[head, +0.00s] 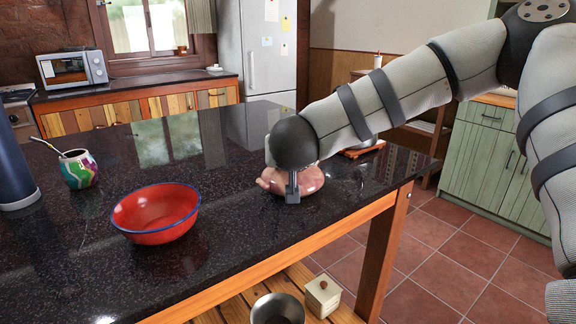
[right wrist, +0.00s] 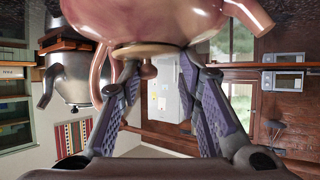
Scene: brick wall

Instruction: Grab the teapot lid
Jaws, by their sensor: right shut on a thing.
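The pink teapot (head: 312,181) stands on the dark stone counter, partly hidden behind my right gripper and wrist. In the right wrist view the teapot (right wrist: 165,18) fills the top of the picture, with its handle and spout at either side. Its lid (right wrist: 152,49) shows as a tan disc with a small knob (right wrist: 148,70), and it sits at the teapot's opening. My right gripper (head: 292,187) is over the teapot; in the wrist view its two fingers (right wrist: 158,66) close on opposite sides of the lid. My left gripper is not in view.
A red bowl (head: 157,212) and a colourful cup with a straw (head: 78,169) stand on the counter (head: 110,275) at left, beside a blue bottle (head: 12,160). A metal kettle (right wrist: 76,72) stands near the teapot. The counter between bowl and teapot is clear.

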